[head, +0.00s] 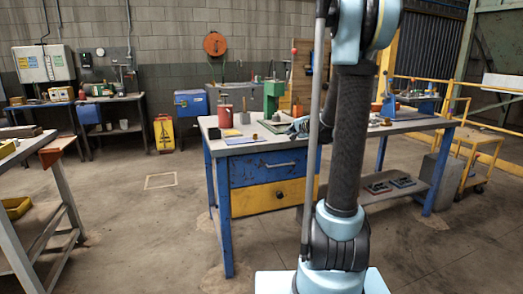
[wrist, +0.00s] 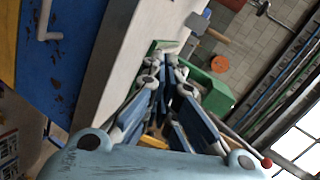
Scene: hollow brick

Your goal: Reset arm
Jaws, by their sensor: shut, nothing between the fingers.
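My gripper (wrist: 169,88) shows in the wrist view, its blue and grey fingers drawn together with nothing held. In the head view my gripper (head: 298,127) is partly hidden behind my arm, over the workbench (head: 225,145). The workbench has a pale top, a blue drawer and a yellow drawer. In the wrist view the workbench top (wrist: 125,75) lies to the left of the fingers. My arm stands upright in the right half of the head view.
Another table (head: 45,150) stands at the left. Open floor (head: 130,220) lies between.

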